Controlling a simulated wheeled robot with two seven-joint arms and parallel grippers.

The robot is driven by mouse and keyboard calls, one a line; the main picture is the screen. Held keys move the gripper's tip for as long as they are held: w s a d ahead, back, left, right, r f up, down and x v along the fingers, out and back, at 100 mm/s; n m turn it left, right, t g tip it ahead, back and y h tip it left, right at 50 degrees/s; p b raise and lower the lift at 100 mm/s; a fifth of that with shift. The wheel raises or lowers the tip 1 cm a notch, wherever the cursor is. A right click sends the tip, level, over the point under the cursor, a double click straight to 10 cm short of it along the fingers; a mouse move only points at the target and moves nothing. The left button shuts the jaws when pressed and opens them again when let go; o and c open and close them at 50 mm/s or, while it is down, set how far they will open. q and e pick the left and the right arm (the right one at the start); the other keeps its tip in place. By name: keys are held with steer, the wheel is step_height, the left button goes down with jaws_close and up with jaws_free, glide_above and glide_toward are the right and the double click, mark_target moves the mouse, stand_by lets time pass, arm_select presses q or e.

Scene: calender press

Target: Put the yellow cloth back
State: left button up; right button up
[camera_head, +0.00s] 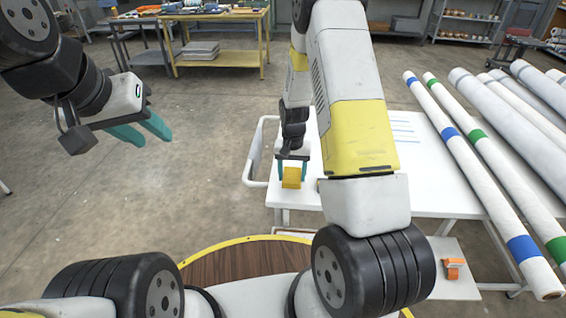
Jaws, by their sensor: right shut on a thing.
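The yellow cloth (291,178) looks like a small folded block at the front left part of the white table (430,193). My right gripper (293,171) points down with its teal fingers on either side of the cloth's top, shut on it. I cannot tell whether the cloth touches the table top or is held just above it. My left gripper (156,139) is at the upper left, over the floor, with its teal fingers apart and nothing between them. My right arm hides part of the table behind the cloth.
Long white rolls with blue bands (450,134) and green bands (477,134) lie at the right. A white rail (252,160) runs along the table's left side. An orange object (453,268) sits on a low shelf. A yellow workbench (213,62) stands behind. The left floor is clear.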

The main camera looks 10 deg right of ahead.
mark_target(292, 175)
steer(key=shift+w+f, duration=0.2)
steer(key=shift+w, duration=0.15)
steer(key=shift+f, duration=1.6)
steer(key=shift+f, duration=0.15)
steer(key=o, duration=1.3)
